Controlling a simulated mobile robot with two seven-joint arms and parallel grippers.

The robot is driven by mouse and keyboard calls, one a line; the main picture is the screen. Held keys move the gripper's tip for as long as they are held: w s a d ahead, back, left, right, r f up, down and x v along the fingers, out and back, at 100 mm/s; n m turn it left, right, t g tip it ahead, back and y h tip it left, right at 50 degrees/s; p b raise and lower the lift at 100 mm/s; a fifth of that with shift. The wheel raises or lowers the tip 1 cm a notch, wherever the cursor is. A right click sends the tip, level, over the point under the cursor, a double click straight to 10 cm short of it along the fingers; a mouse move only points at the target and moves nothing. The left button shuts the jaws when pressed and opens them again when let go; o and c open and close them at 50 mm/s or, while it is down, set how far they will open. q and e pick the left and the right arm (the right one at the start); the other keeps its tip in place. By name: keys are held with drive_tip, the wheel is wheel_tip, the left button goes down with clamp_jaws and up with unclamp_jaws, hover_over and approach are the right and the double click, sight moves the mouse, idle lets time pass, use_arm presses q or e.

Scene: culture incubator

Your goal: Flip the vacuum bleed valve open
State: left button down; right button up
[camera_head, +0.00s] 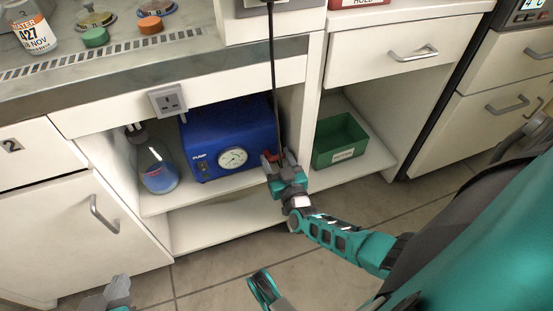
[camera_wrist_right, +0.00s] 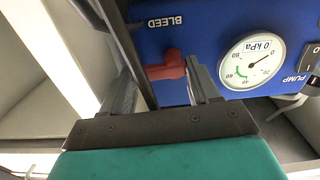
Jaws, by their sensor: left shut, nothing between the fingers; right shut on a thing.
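The blue vacuum pump (camera_head: 228,135) stands in the open cabinet bay, with a round gauge (camera_head: 233,157) on its front. The gauge (camera_wrist_right: 252,62) needle points near the 0 kPa end in the right wrist view. The red bleed valve lever (camera_wrist_right: 168,66) sits below the BLEED label on the blue panel; it also shows small in the head view (camera_head: 270,157). My right gripper (camera_head: 279,160) is at the pump's right front edge, shut on the red lever, with its fingers either side. My left gripper (camera_head: 118,290) is shut and empty, low at the bottom left, away from the pump.
A flask with blue liquid (camera_head: 159,174) stands left of the pump. A green bin (camera_head: 340,140) is in the bay to the right. A black cord (camera_head: 272,70) hangs before the cabinet near my right gripper. Floor in front is clear.

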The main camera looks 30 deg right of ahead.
use_arm(q)
drive_tip(key=shift+w+r, duration=0.1)
drive_tip(key=shift+w, duration=0.05)
use_arm(e)
drive_tip(key=shift+f+m, duration=0.1)
drive_tip(key=shift+m, duration=0.3)
drive_tip(key=o, duration=0.8)
drive_tip(key=shift+s, duration=0.1)
